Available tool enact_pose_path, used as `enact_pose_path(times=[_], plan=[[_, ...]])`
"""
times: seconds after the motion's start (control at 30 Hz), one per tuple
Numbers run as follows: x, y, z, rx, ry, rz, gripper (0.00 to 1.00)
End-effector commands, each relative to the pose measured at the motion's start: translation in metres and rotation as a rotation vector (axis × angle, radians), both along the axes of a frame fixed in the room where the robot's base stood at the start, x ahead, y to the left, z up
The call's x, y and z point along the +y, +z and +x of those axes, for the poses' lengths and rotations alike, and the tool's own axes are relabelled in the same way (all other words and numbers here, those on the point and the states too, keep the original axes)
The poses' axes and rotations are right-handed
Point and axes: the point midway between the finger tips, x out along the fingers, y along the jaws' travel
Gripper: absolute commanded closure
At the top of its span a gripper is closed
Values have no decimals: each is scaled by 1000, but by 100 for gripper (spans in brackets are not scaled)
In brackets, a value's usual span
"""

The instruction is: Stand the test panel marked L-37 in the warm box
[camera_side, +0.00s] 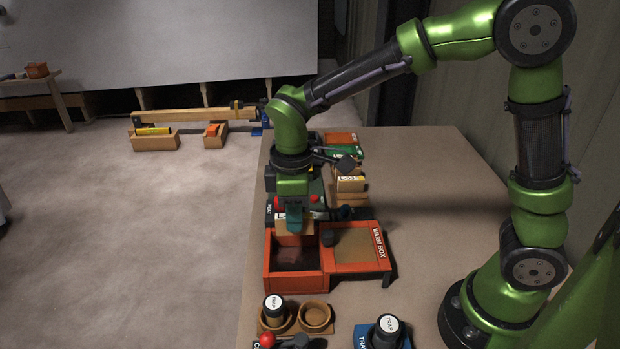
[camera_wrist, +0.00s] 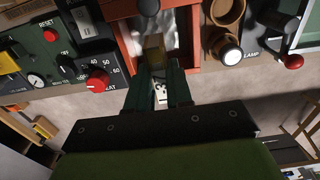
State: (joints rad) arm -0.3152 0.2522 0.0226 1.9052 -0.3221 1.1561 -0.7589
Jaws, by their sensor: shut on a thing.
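My gripper (camera_side: 294,219) is shut on a tan test panel (camera_side: 296,239), held upright over the open left part of the orange warm box (camera_side: 294,286). The panel's lower edge is at about rim height; I cannot tell whether it is inside. Its label is mostly hidden by the fingers. In the wrist view the gripper (camera_wrist: 158,82) grips the panel (camera_wrist: 154,48), and part of a label with a "3" shows between the fingers. The box's lid (camera_side: 357,246), marked WARM BOX, lies to the right of the opening.
A dark control unit (camera_wrist: 60,55) with a red knob and RESET button stands behind the box. More labelled panels (camera_side: 350,184) stand behind the lid. The right tabletop is clear.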

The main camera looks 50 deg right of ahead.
Motion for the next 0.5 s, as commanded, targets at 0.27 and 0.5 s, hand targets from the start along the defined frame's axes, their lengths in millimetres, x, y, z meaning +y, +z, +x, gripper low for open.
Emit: enact_pose_path(times=[0.27,0.5], plan=[[0,-29,0,0,1,0,100],[0,-50,0,2,1,-1,100]])
